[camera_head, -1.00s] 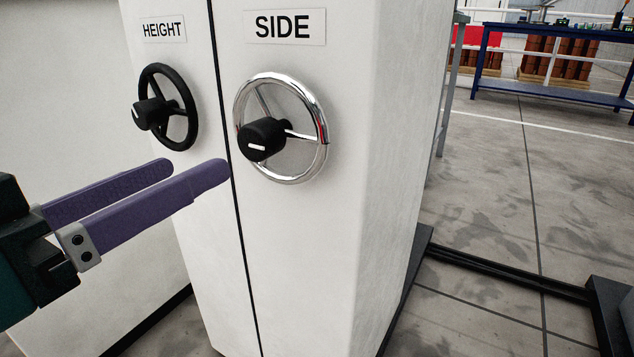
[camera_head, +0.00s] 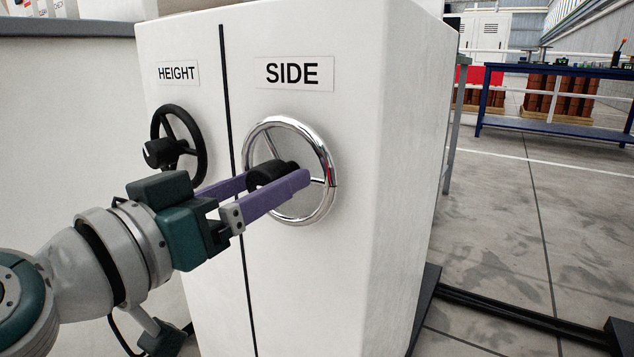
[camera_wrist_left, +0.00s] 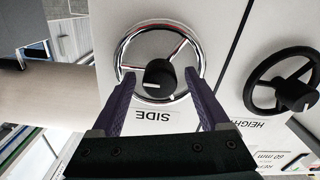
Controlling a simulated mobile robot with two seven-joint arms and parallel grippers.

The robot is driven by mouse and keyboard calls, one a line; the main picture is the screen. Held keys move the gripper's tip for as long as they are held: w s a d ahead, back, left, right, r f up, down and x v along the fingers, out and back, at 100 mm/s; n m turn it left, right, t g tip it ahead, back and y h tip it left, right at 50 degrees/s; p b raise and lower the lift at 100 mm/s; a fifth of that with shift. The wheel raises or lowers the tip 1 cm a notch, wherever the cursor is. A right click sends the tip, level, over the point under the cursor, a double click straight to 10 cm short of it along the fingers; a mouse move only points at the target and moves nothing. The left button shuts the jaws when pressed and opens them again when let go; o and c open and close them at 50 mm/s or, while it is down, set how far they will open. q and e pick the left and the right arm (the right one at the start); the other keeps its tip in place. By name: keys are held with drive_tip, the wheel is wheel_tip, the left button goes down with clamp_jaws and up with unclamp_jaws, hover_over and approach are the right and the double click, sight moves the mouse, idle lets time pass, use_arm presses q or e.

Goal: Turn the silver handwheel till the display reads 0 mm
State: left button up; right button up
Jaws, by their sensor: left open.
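The silver handwheel (camera_head: 329,150) is on the white cabinet's front, under the SIDE label, with a black hub knob (camera_head: 268,172) at its middle. My left gripper (camera_head: 280,178) is open at the wheel, its purple fingers on either side of the knob. In the left wrist view the knob (camera_wrist_left: 158,76) lies between the spread fingertips (camera_wrist_left: 160,88), with gaps visible; contact is not clear. A small panel (camera_wrist_left: 272,157) at that view's lower right seems to read "60 mm", but is hard to read. My right gripper is not in view.
A black handwheel (camera_head: 204,150) under the HEIGHT label (camera_head: 178,73) is just left of my left gripper. The cabinet's edge and open grey floor lie to the right. A blue workbench (camera_head: 540,70) stands farther back.

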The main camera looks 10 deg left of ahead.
use_arm(q)
drive_tip(key=shift+c, duration=0.3)
clamp_jaws()
idle(0.3)
drive_tip(key=shift+n, duration=0.3)
drive_tip(key=n+p, duration=0.1)
drive_tip(key=n, duration=0.1)
drive_tip(key=shift+r+n, duration=0.1)
drive_tip(key=shift+n, duration=0.3)
drive_tip(key=n+p, duration=0.1)
drive_tip(key=n, duration=0.3)
drive_tip(key=shift+n, duration=0.3)
drive_tip(key=n, duration=0.3)
drive_tip(key=shift+n+p, duration=0.3)
drive_tip(key=shift+p, duration=0.05)
drive_tip(key=shift+n, duration=2)
